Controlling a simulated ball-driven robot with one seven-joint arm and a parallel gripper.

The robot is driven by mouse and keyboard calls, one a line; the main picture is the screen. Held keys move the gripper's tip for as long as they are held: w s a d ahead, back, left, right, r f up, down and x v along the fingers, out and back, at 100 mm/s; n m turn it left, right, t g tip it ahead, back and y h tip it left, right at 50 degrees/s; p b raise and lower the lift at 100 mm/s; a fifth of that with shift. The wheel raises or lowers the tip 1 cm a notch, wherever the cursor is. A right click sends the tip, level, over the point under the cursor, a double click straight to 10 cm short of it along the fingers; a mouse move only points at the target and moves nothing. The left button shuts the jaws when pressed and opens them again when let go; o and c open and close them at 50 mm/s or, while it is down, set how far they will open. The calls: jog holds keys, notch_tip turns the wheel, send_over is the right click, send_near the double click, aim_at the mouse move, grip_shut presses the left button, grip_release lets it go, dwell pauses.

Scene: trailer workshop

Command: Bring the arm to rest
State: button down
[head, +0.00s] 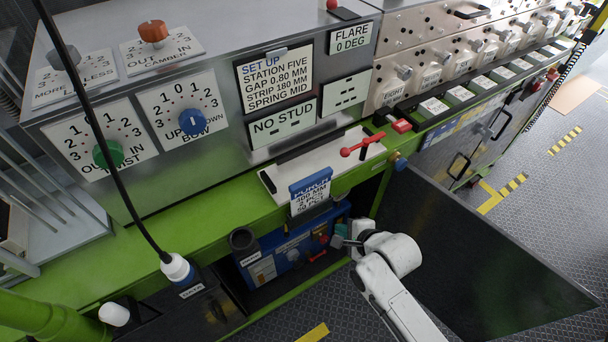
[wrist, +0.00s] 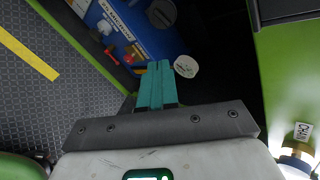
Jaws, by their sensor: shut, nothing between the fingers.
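My gripper (head: 338,238) is at the end of my white arm, in front of the open compartment under the green bench. Its teal fingers also show in the wrist view (wrist: 157,84), pressed together with nothing between them. In the wrist view the fingertips point toward a blue machine (wrist: 133,28) and a small white round piece (wrist: 186,66); I cannot tell whether they touch anything. In the head view the blue machine (head: 292,247) sits inside the compartment, just left of my gripper, partly hidden by the bench edge.
A dark open door panel (head: 470,255) stands right of my arm. Above my gripper are the green bench edge (head: 220,222), a red lever (head: 362,145) and a blue-topped sign (head: 310,192). A black cable (head: 110,150) hangs at left. Patterned floor (head: 525,195) is open at right.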

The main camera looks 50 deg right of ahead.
jog(key=s+a+r+n+g+y, duration=0.1)
jog(key=s+a+r+n+g, duration=0.2)
jog(key=n, duration=0.9)
jog(key=s+a+r+n+g+y, duration=0.1)
jog(key=s+a+r+n+g, duration=0.2)
jog(key=n, duration=1)
jog(key=s+a+g, duration=0.2)
jog(key=s+a, duration=0.2)
jog(key=s, duration=0.1)
jog(key=shift+s+a, duration=0.15)
jog(key=shift+a, duration=0.15)
